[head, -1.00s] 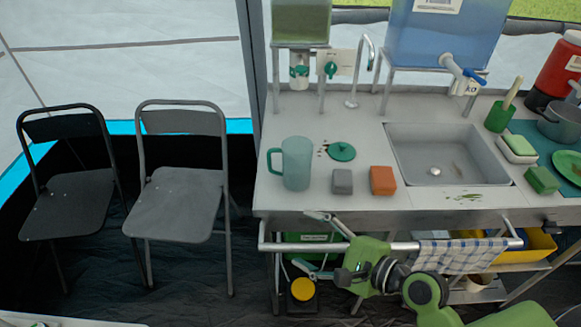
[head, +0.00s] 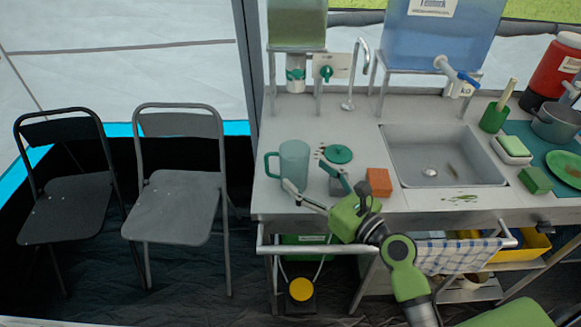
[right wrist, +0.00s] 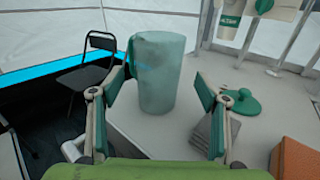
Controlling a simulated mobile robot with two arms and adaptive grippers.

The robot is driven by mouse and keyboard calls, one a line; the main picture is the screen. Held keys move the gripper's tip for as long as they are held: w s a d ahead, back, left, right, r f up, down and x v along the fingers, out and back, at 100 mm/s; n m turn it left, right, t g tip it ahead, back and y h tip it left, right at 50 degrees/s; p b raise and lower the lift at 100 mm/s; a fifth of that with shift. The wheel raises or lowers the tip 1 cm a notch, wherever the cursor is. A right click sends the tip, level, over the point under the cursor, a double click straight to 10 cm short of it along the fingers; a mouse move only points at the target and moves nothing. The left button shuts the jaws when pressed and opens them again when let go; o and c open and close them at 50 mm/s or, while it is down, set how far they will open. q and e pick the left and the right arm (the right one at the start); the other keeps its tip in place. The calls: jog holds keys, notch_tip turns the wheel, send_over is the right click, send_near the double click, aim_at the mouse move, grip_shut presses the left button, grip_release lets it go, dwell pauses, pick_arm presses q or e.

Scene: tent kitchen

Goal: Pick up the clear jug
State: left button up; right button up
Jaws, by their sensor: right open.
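The clear jug (head: 294,163) is a pale, see-through teal vessel with a handle on its left side in the head view. It stands upright near the left front of the counter. It also shows in the right wrist view (right wrist: 159,75), beyond and between my fingers. My right gripper (head: 315,188) is open and empty, just in front of the jug at the counter's front edge. The open fingers also show in the right wrist view (right wrist: 158,118). The green round lid (head: 338,154) lies on the counter to the jug's right. My left gripper is not in view.
A grey sponge block (right wrist: 212,133) lies close by my right finger. An orange block (head: 378,182) lies farther right, beside the sink (head: 445,158). A metal rail (head: 290,249) runs along the counter front. A tap (head: 350,75) and water tanks stand behind.

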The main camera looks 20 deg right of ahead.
jog(key=shift+b+x, duration=0.6)
jog(key=shift+x, duration=2.45)
jog(key=shift+a+f, duration=0.1)
jog(key=shift+f, duration=0.1)
jog(key=c, duration=1.3)
